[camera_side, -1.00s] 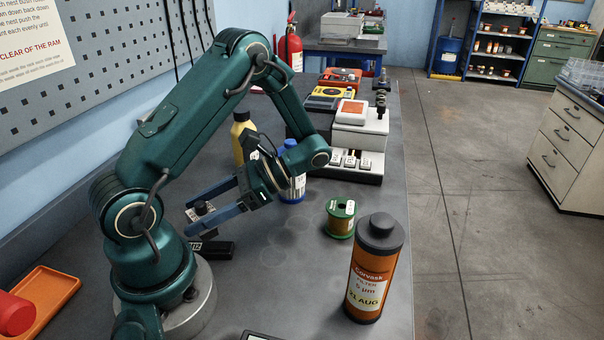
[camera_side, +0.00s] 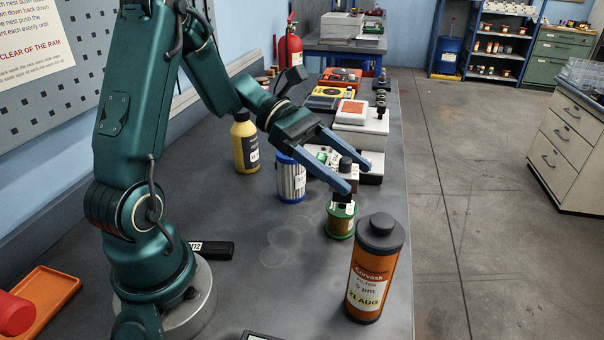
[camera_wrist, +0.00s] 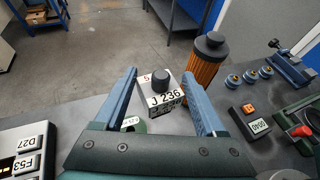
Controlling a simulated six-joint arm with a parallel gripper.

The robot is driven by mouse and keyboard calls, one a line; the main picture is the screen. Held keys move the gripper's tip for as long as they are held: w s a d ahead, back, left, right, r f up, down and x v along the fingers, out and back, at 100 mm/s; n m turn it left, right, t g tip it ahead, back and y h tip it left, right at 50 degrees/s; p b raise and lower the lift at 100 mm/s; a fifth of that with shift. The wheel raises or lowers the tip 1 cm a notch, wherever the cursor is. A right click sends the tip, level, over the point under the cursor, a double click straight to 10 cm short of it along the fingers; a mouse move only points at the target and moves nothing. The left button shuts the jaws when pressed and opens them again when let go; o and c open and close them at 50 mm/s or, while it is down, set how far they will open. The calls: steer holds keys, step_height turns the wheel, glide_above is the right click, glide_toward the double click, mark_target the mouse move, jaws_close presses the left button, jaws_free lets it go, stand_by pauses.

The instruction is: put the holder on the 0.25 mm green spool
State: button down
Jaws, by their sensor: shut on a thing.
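My gripper (camera_side: 360,178) is shut on the holder, a small block with a black knob (camera_side: 346,164). In the wrist view the holder (camera_wrist: 165,93) sits between my fingertips (camera_wrist: 165,92) with a label reading J 236. The green spool (camera_side: 341,222), wound with copper-coloured wire, stands on the bench right below the holder in the side view. In the wrist view only part of the spool's green rim (camera_wrist: 133,125) shows beneath the holder. I cannot tell whether holder and spool touch.
An orange filter with a black cap (camera_side: 375,270) stands close to the spool, nearer the side camera. A blue-capped jar (camera_side: 291,180) and a yellow bottle (camera_side: 245,145) stand to its left. A black tag (camera_side: 212,249) lies on the bench.

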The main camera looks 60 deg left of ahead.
steer(key=w+a+r+n+t+y, duration=0.2)
steer(key=w+a+n+t, duration=0.1)
glide_above(342, 206)
steer(key=shift+f, duration=3.9)
jaws_free()
steer(key=shift+f, duration=0.1)
